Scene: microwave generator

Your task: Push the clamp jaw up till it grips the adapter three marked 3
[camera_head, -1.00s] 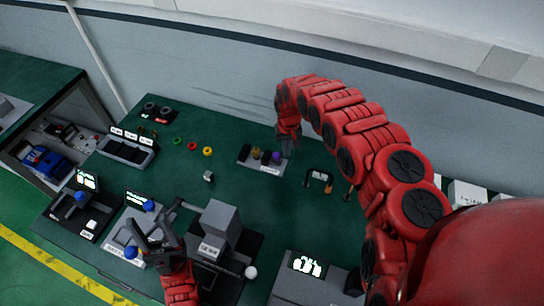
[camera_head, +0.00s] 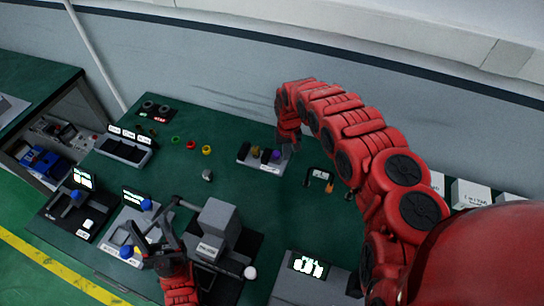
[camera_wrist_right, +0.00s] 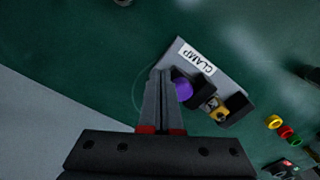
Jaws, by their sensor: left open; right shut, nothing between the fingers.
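The grey clamp (camera_head: 246,153), labelled CLAMP, stands on the green bench at centre and also shows in the right wrist view (camera_wrist_right: 215,52). It has dark jaw blocks and a purple round part (camera_wrist_right: 183,90) at one end. A yellow adapter (camera_wrist_right: 217,110) sits between the dark blocks; I cannot read its mark. My right gripper (camera_wrist_right: 163,82) is shut and empty, its fingertips beside the purple part; contact is unclear. In the head view it (camera_head: 290,145) is at the clamp's right end. My left gripper (camera_head: 148,236) is open and empty above the grey devices at lower left.
Green, red and yellow rings (camera_head: 191,145) lie left of the clamp. A small grey piece (camera_head: 207,175) and a black bracket (camera_head: 319,177) are nearby. A grey block machine (camera_head: 217,220) stands between my left gripper and the clamp. Bare bench surrounds the clamp's front.

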